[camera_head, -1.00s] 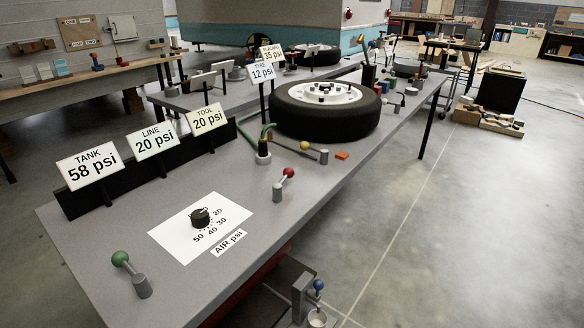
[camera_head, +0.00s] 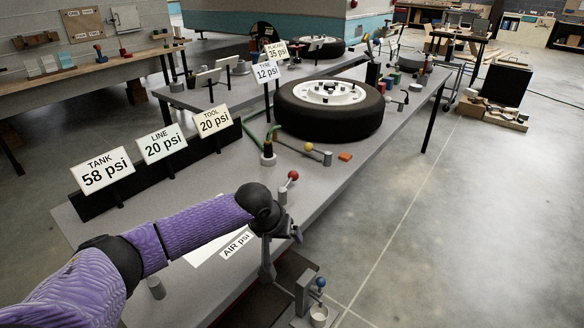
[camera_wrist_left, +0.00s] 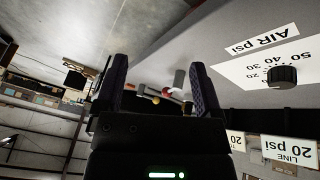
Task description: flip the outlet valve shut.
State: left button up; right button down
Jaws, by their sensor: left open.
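Several small lever valves with coloured ball knobs stand on the grey bench; none has a readable name. The red-knobbed valve (camera_head: 284,189) stands near the bench's right edge, its lever tilted up to the right. A yellow-knobbed valve (camera_head: 318,153) lies beyond it. My left gripper (camera_head: 288,230) is over the bench edge, nearer the camera than the red knob and apart from it. In the left wrist view its two dark fingers (camera_wrist_left: 155,80) are spread and empty, with a grey valve post (camera_wrist_left: 179,79) beyond them. The green-knobbed valve's knob is hidden by my arm; its post (camera_head: 156,288) shows. My right gripper is out of view.
Gauge signs (camera_head: 162,144) line the bench's left side. A dial (camera_wrist_left: 283,77) on a white sheet is mostly covered by my arm in the head view. A tyre (camera_head: 329,108) lies farther back. A blue-knobbed fixture (camera_head: 318,290) is low in front.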

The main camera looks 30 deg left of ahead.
aim_at(293, 176)
jog(key=i+j, duration=0.8)
